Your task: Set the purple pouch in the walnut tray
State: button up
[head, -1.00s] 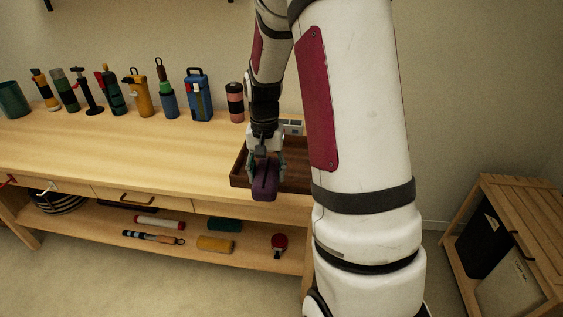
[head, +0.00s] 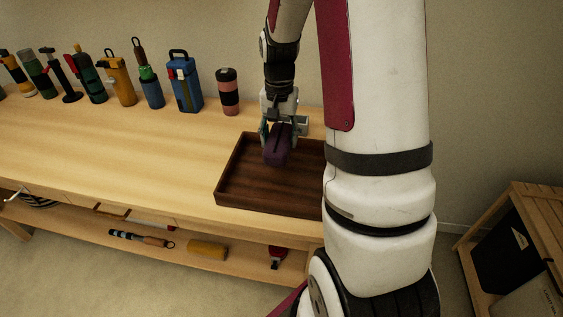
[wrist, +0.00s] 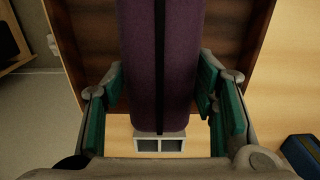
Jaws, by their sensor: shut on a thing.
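The purple pouch (head: 277,149) is held in my gripper (head: 278,136) over the back part of the walnut tray (head: 262,190). The tray is dark brown with raised rims, and its floor shows bare in front of the pouch. In the wrist view the pouch (wrist: 160,60) runs lengthwise between the green finger pads of my gripper (wrist: 160,108), with a dark stripe along it. The tray's rim (wrist: 75,45) shows beyond it. I cannot tell how far the pouch is above the tray floor. My arm hides the tray's right side.
A small grey two-compartment item (wrist: 158,145) lies just behind the tray. A pink and black bottle (head: 228,92) and a blue box-shaped flask (head: 185,82) stand at the back, left of the tray. The tabletop (head: 130,140) left of the tray is clear.

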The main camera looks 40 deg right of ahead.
notch_tip(320, 180, down, 9)
jog(key=shift+b, duration=0.35)
jog(key=shift+f, duration=0.2)
jog(key=o, duration=1.2)
jog(key=shift+o, duration=0.2)
jog(key=shift+r, duration=0.1)
